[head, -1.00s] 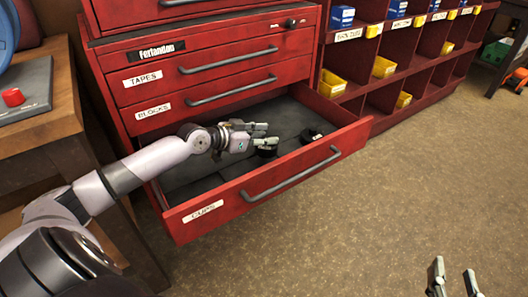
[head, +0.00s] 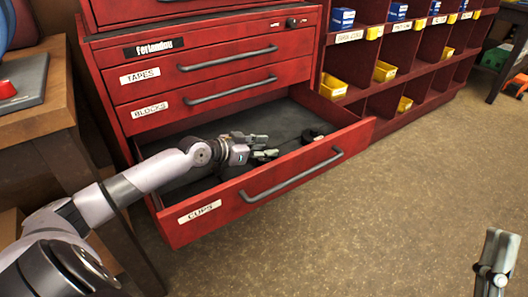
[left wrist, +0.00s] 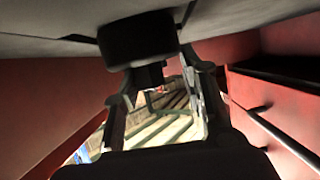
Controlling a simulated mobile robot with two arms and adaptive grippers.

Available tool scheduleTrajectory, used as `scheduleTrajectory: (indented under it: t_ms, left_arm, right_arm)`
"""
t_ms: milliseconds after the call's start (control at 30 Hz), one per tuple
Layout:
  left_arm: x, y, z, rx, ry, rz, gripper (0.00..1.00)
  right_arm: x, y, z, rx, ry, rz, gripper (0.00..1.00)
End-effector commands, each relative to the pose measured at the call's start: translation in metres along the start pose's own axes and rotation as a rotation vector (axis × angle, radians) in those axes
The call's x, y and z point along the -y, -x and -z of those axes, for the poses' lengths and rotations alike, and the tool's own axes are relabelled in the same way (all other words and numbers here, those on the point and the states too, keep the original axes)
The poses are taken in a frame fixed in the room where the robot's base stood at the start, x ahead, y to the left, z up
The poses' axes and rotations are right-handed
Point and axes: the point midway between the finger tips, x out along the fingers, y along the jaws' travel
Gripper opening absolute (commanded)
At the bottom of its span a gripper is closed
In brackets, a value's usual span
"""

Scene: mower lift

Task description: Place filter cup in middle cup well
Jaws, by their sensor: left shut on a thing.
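My left gripper (head: 264,147) is inside the open bottom drawer (head: 262,195), labelled CUPS, low over its dark floor. It is shut on a black round cup (left wrist: 138,40), which shows in the left wrist view at the fingertips. In the head view the fingers mostly hide this cup, and its label cannot be read. Another black round piece (head: 313,135) lies in the drawer to the right of the gripper, apart from it. My right gripper (head: 497,262) is at the lower right, over the floor and away from the drawer. I cannot make out a middle cup well.
The drawer's front with its long handle (head: 291,175) and its side walls surround the left gripper. Closed TAPES and BLOCKS drawers rise above it. A wooden bench (head: 35,115) is close on the left, shelves with bins (head: 385,71) on the right. The brown floor (head: 400,200) is open.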

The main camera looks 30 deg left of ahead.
Motion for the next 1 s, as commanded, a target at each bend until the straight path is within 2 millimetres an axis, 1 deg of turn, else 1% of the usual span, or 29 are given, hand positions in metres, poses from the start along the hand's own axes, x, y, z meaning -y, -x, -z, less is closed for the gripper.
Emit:
scheduleTrajectory:
  t_ms: [133,467,500,800,1000]
  left_arm:
    - [0.0002,-0.0007,-0.0009,-0.003,0.000,0.001,0.00]
    - [0.0002,-0.0010,-0.0016,-0.003,0.000,0.000,0.00]
    - [0.0000,-0.0011,-0.0027,0.000,0.001,0.000,0.40]
    - [0.0000,-0.0011,-0.0025,0.000,0.000,0.000,0.59]
    - [0.0000,-0.0010,-0.0025,0.000,0.000,0.000,0.59]
  right_arm:
    - [0.0011,0.0008,0.0088,-0.048,-0.003,0.002,0.40]
    - [0.0012,0.0012,0.0111,-0.061,-0.003,0.002,0.40]
    - [0.0013,0.0011,0.0120,-0.065,-0.004,0.002,0.40]
    - [0.0014,0.0010,0.0116,-0.063,-0.004,0.002,0.40]
    - [0.0014,0.0010,0.0115,-0.062,-0.004,0.002,0.40]
